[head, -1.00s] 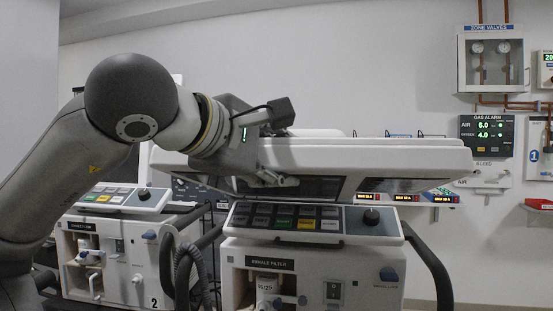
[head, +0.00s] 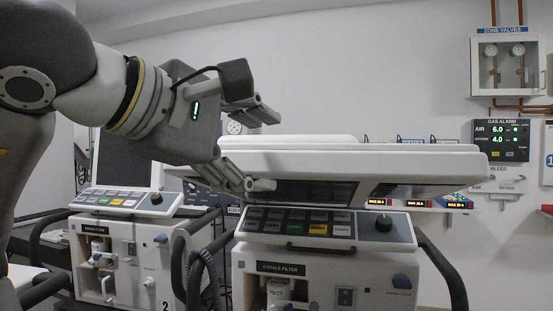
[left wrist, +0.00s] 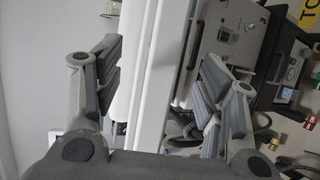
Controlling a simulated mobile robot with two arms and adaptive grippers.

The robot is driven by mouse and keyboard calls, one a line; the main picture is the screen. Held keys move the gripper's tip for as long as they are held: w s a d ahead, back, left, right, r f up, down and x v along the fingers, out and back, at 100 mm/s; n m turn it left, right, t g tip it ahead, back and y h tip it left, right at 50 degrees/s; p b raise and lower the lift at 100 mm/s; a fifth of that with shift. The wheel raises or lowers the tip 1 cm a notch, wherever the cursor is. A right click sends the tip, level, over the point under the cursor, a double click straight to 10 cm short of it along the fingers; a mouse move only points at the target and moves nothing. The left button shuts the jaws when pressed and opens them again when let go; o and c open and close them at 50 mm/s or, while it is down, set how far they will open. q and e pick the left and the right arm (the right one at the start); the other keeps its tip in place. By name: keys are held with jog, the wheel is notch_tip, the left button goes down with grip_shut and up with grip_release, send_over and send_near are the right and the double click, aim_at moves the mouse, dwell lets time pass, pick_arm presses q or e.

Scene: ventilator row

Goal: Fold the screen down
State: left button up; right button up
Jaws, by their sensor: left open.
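The screen (head: 380,161) is a thick white panel, folded almost flat above the control panel (head: 310,222) of the nearer ventilator (head: 320,277). Its dark face points down, partly visible beneath. My left gripper (head: 262,150) is at the screen's left end, open, one finger above the panel and one below. In the left wrist view the screen's white edge (left wrist: 155,75) runs between the two spread fingers, with gaps visible beside them. The gripper body hides the screen's left end in the head view. My right gripper is not in view.
A second ventilator (head: 120,260) stands behind at left, its screen (head: 124,160) upright. Hoses (head: 195,260) hang between the two machines. A gas alarm panel (head: 501,141) and zone valve box (head: 504,65) are on the wall at right. Air above the screen is clear.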

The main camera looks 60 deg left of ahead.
pick_arm(q)
jog(key=shift+v, duration=1.7)
jog(key=shift+f, duration=0.1)
